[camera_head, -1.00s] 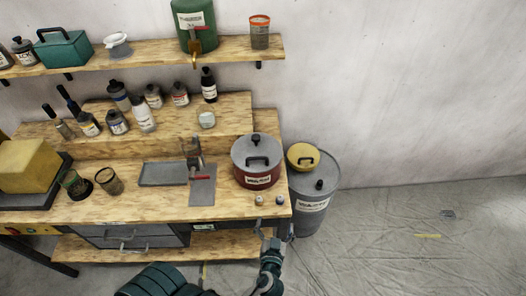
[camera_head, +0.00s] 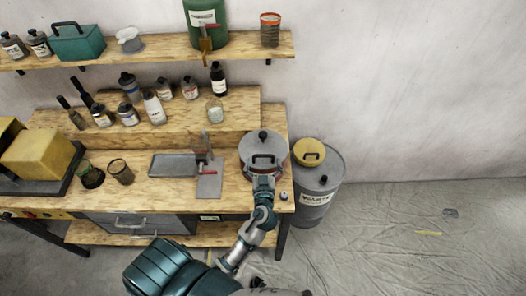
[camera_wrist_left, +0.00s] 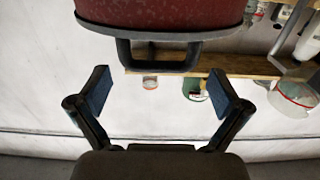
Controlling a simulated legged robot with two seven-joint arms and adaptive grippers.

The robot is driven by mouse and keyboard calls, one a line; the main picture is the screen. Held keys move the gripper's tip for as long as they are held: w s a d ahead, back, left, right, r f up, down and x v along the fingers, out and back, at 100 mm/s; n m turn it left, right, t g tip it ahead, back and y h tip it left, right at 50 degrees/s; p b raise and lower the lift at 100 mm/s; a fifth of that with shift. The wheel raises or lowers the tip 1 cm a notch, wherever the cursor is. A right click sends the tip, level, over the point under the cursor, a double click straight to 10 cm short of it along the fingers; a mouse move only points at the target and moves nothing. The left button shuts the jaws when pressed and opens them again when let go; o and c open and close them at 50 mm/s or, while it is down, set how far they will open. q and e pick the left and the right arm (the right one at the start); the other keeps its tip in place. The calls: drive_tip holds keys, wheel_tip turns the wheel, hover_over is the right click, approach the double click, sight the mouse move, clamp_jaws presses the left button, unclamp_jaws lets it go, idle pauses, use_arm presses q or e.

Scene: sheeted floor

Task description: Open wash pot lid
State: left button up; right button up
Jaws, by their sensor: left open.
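The wash pot (camera_wrist_left: 160,12) is red with a grey lid (camera_head: 254,146), standing at the right end of the wooden bench. The lid has a black knob (camera_head: 263,135) and a dark loop handle (camera_head: 263,159) on its near side. My left gripper (camera_head: 264,174) is at the near side of the pot and covers most of the pot's front. In the left wrist view, which is upside down, the gripper (camera_wrist_left: 162,92) is open and empty, its two fingers spread apart. The loop handle (camera_wrist_left: 165,62) shows ahead, between and beyond them. My right gripper is not in view.
A grey waste drum (camera_head: 322,190) with a yellow lid (camera_head: 309,153) stands close to the right of the bench. A metal tray (camera_head: 172,165) lies left of the pot. Several bottles stand behind it on the raised step. The floor at right is mostly clear.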

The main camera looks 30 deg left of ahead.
use_arm(q)
drive_tip(key=shift+x, duration=1.45)
drive_tip(key=shift+d, duration=0.1)
